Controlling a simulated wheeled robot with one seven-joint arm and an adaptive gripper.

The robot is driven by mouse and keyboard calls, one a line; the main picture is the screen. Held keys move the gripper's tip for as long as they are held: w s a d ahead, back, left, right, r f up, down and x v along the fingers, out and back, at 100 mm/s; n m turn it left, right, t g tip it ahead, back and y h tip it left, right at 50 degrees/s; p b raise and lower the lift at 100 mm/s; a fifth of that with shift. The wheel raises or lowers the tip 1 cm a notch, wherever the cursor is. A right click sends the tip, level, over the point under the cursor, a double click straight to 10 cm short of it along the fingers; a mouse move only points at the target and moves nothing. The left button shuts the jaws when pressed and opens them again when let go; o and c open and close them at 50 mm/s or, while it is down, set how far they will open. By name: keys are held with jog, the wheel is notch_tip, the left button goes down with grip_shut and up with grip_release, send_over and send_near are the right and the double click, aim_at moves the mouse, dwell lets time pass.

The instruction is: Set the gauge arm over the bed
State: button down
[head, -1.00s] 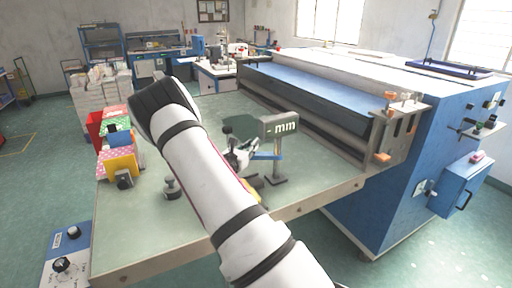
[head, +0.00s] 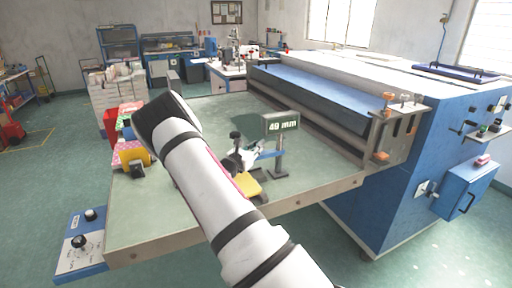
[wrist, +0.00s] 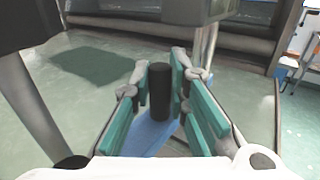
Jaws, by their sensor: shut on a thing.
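The gauge stands on the pale green bed (head: 215,112) as a grey post (head: 280,157) with a display (head: 282,124) reading 49 mm. Its blue gauge arm (head: 267,155) reaches left from the post, above the bed. My gripper (head: 245,157) is at the arm's left end, partly hidden by my own arm. In the wrist view my gripper (wrist: 160,85) has its teal pads on either side of a black upright handle (wrist: 159,93), shut on it. The blue gauge arm (wrist: 150,137) passes below the handle.
The large blue machine (head: 395,180) with rollers stands right of and behind the gauge. A control box (head: 80,243) hangs at front left. The bed's far middle is clear.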

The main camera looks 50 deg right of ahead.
jog(key=shift+s+d, duration=0.3)
jog(key=c, duration=1.5)
grip_release()
jog(key=shift+d, duration=0.1)
jog(key=shift+c, duration=0.2)
jog(key=shift+w, duration=0.1)
jog(key=shift+a, duration=0.2)
jog(key=shift+a, duration=0.2)
jog(key=v, duration=1.1)
jog(key=shift+a, duration=0.25)
